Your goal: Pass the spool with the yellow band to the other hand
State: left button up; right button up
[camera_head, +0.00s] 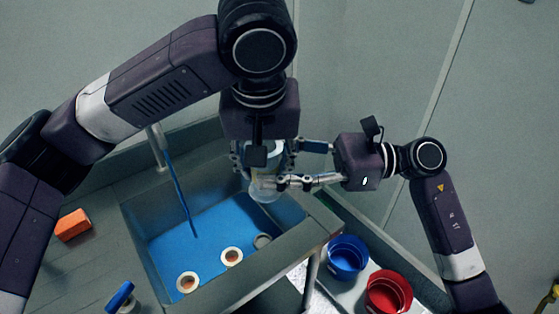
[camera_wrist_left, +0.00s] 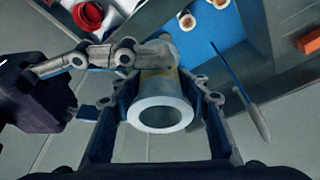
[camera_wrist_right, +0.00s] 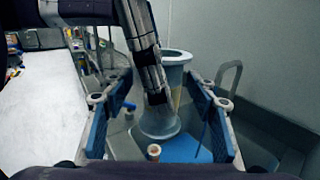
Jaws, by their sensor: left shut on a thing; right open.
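The spool (camera_head: 264,190) is pale grey with wide flanged ends, above the blue-floored basin in the head view. My left gripper (camera_head: 262,155) comes from above and is shut on it. In the left wrist view the spool's open end (camera_wrist_left: 162,113) faces the camera between the left fingers, with a dull yellowish band (camera_wrist_left: 160,74) partly hidden. My right gripper (camera_head: 283,165) is open and comes from the right, its fingers on either side of the spool. In the right wrist view the spool (camera_wrist_right: 160,122) stands near upright between the open right fingers, partly covered by a left finger.
The basin (camera_head: 290,247) holds several small ring-ended pieces, among them one with an orange centre (camera_head: 187,282). A blue pot (camera_head: 347,257) and a red pot (camera_head: 388,292) stand to the right. An orange block (camera_head: 73,224) lies left of the basin.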

jog(key=shift+c, duration=0.4)
jog(key=shift+s, duration=0.1)
jog(key=c, duration=1.3)
pick_arm(q)
jog(key=o, duration=1.5)
pick_arm(e)
jog(key=shift+c, duration=0.2)
